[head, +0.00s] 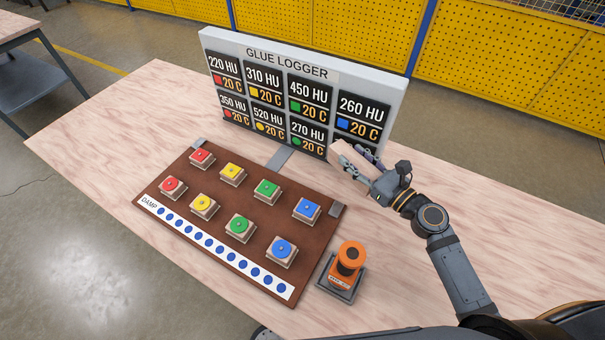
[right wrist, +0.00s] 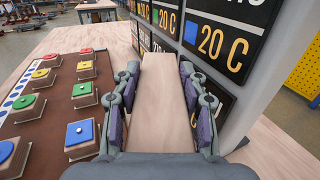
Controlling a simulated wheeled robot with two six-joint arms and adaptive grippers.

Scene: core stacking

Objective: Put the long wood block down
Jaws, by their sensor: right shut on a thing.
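The long wood block (head: 348,157) is pale and plain. My right gripper (head: 367,160) is shut on it and holds it in front of the right part of the glue logger board. In the right wrist view the block (right wrist: 162,105) lies between the two fingers of the gripper (right wrist: 161,90) and points away from the wrist. I cannot tell whether the block touches the table or is held above it. My left gripper is not in view.
The glue logger board (head: 310,70) stands upright behind the block, close to it. A brown panel (head: 222,225) with several coloured buttons on small blocks lies to the left. An orange device (head: 346,268) stands in front. The table (head: 480,225) is clear at right.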

